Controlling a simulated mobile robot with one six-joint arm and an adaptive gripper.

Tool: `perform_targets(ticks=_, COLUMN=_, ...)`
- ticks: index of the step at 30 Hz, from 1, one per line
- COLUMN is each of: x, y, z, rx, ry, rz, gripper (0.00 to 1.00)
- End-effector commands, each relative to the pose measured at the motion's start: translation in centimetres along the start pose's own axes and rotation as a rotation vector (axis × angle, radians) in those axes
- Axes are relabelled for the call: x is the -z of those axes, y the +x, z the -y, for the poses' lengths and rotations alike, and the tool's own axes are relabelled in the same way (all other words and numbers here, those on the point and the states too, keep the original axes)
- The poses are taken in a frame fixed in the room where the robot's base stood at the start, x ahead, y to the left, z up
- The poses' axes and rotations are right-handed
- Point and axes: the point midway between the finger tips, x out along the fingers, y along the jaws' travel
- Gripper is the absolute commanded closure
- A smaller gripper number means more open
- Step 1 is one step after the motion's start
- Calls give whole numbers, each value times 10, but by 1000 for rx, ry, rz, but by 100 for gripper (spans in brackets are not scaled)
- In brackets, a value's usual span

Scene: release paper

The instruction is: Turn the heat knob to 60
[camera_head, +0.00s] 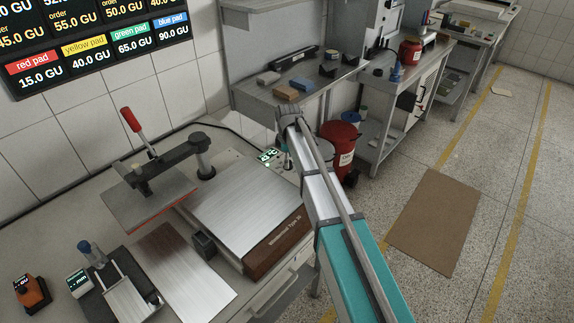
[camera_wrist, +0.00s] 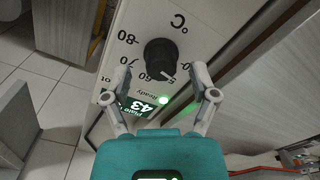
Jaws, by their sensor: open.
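The black heat knob (camera_wrist: 161,60) sits on a pale control panel, its white pointer line toward the lower right in the wrist view. Upside-down numbers 80, 70 and apparently 60 lie along its left and lower side; the marking at the pointer is unclear. A green display (camera_wrist: 140,104) reads 43. My gripper (camera_wrist: 157,92) is open and empty, its fingers spread on the near side of the knob, apart from it. In the head view the panel's display (camera_head: 268,155) shows beside my arm's end, and the knob is hidden or too small to tell.
A green lamp (camera_wrist: 163,100) glows beside the display. The heat press (camera_head: 155,195) with a red handle (camera_head: 130,119) stands on the bench left of my arm. A steel plate (camera_head: 235,200) lies between them. A red bin (camera_head: 341,137) stands behind my arm.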

Motion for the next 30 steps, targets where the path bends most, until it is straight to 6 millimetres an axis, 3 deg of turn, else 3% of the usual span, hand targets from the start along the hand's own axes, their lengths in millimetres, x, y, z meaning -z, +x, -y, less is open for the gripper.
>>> perform_targets(ticks=17, x=0, y=8, z=0, rx=0, ry=1, rz=0, gripper=26)
perform_targets(ticks=27, x=-1, y=8, z=0, rx=0, ry=1, rz=0, gripper=89)
perform_targets(ticks=29, x=-1, y=8, z=0, rx=-1, ry=1, rz=0, gripper=100)
perform_targets(ticks=30, x=-1, y=8, z=-1, rx=-1, ry=1, rz=0, gripper=100)
